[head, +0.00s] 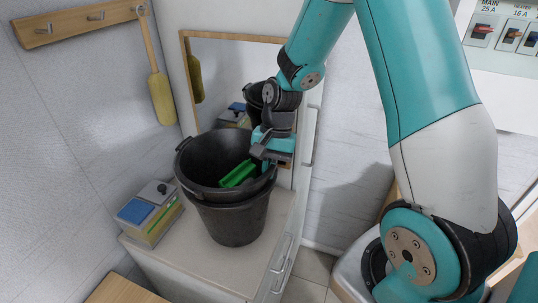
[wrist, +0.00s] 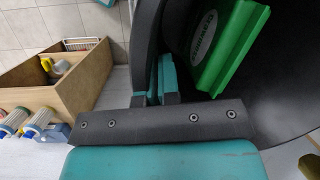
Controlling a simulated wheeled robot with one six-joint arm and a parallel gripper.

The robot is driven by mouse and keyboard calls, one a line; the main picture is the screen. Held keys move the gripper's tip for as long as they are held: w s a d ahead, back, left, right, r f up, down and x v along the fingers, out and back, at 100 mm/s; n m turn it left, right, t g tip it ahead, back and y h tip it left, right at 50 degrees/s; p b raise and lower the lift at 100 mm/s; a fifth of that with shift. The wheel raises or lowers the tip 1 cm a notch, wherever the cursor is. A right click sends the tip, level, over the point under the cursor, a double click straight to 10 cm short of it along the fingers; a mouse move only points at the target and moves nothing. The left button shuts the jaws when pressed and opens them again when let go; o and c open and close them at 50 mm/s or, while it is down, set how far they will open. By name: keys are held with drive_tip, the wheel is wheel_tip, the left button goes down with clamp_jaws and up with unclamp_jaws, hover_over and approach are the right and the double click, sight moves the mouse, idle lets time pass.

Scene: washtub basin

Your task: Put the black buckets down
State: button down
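Two black buckets, one nested in the other, appear in the head view: the upper one (head: 215,160) and the lower one (head: 235,222). They stand upright over the white cabinet top (head: 190,262); I cannot tell whether the base touches it. A green object (head: 238,174) lies inside the upper bucket. My gripper (head: 268,158) is at the bucket's right rim, its fingers close together with the rim between them. In the wrist view the fingers (wrist: 162,80) pinch the black wall (wrist: 148,40), with the green object (wrist: 230,45) to the right.
A box with a blue lid (head: 150,212) sits left of the buckets on the cabinet. A mirror (head: 220,75) stands behind. A yellow brush (head: 160,95) hangs from a wooden hook rail (head: 80,22). The wrist view shows a wooden crate (wrist: 70,80) with bottles.

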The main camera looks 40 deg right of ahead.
drive_tip(key=shift+f, duration=0.35)
drive_tip(key=c, duration=1.8)
unclamp_jaws()
drive_tip(key=shift+f, duration=0.2)
drive_tip(key=o, duration=0.4)
drive_tip(key=shift+o, duration=0.2)
drive_tip(key=b+v, duration=0.3)
drive_tip(key=v, duration=0.9)
drive_tip(key=s+a+r+n, duration=0.2)
drive_tip(key=s+a+n, duration=0.6)
drive_tip(key=s+a, duration=0.1)
drive_tip(key=s+a+r+n+t+y, duration=0.1)
drive_tip(key=s+a+r+n, duration=0.1)
drive_tip(key=s+a+n, duration=0.6)
drive_tip(key=shift+s+a+r, duration=0.3)
drive_tip(key=shift+s+a, duration=0.3)
drive_tip(key=shift+s, duration=0.35)
